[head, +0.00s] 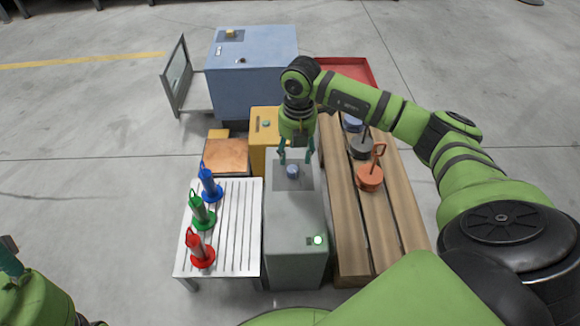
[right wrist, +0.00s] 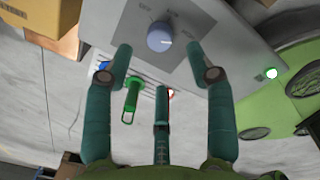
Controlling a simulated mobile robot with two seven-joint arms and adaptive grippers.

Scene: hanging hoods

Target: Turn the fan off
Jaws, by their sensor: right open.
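A grey box (head: 295,225) stands in the middle, with a round blue-grey knob (head: 292,170) on a darker square plate on its top. A lit green lamp (head: 318,240) is near its front edge. In the right wrist view the knob (right wrist: 160,37) has small labels around it, too blurred to read for sure. My right gripper (head: 296,157) is open and empty, pointing down above the knob. Its fingers (right wrist: 159,60) are spread to either side of the knob, apparently not touching it. Part of my left gripper (head: 9,258) shows at the left edge; its fingertips are cut off.
A slatted white table (head: 240,235) on the left holds blue, green and red handled objects. A wooden bench (head: 345,215) on the right holds several weights with handles. Behind are a yellow box (head: 264,125), a blue cabinet with its door open (head: 255,75) and a red tray (head: 345,68).

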